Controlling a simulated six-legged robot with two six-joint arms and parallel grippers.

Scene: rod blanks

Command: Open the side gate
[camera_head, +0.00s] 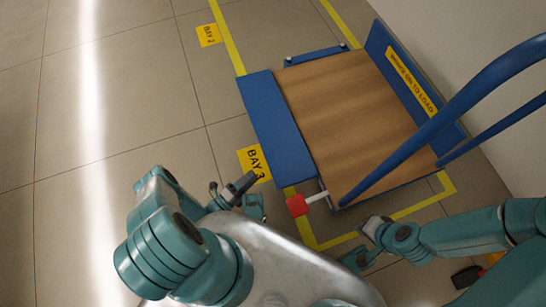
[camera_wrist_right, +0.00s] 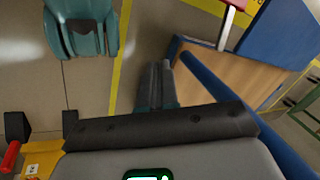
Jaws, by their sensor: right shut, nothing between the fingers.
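A cart with a wooden deck (camera_head: 345,110) stands on the tiled floor. A wide blue panel (camera_head: 268,125), seemingly the side gate, runs along its left side; I cannot tell its exact angle. A red knob (camera_head: 297,205) on a pale rod sits at the panel's near end; it also shows at the top of the right wrist view (camera_wrist_right: 238,4). My left gripper (camera_head: 245,190) is left of the knob, apart from it; its finger gap is unclear. My right gripper (camera_head: 352,262) is below and right of the knob, its fingers (camera_wrist_right: 155,82) together and empty.
A blue panel with a yellow label (camera_head: 410,80) stands on the cart's far right side. A blue tubular handle (camera_head: 440,120) slants over the deck. Yellow floor lines (camera_head: 228,40) surround the bay, with a "BAY 3" sign (camera_head: 254,163). Floor at left is clear.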

